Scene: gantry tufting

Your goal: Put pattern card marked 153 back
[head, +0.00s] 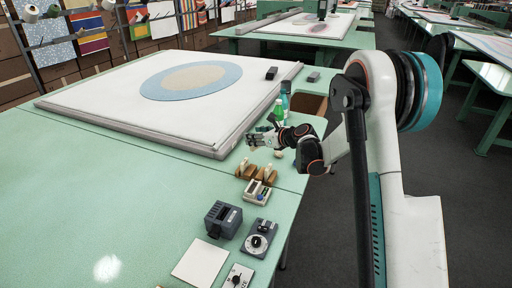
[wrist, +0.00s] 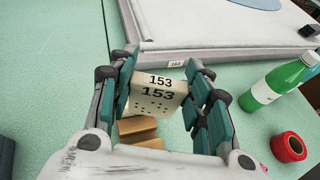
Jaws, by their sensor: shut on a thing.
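In the wrist view, the pale pattern card (wrist: 158,96) marked 153 is between the teal pads of my gripper (wrist: 160,90). The number shows twice on it, above rows of small dark holes. A brown wooden block (wrist: 138,130) lies below and behind the card's lower part. I cannot tell whether the card touches it. In the head view, my gripper (head: 262,138) is just above the green table, beside the near right corner of the tufting frame. Two small brown wooden pieces (head: 246,171) stand on the table nearer the camera. The card is hard to make out there.
The white tufting frame (head: 110,104) has a small number label (wrist: 176,63) on its edge. A green bottle (wrist: 280,85) and red roll (wrist: 289,147) stand right of my gripper. A grey box (head: 223,219) and dial unit (head: 260,236) stand nearer. The left table is clear.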

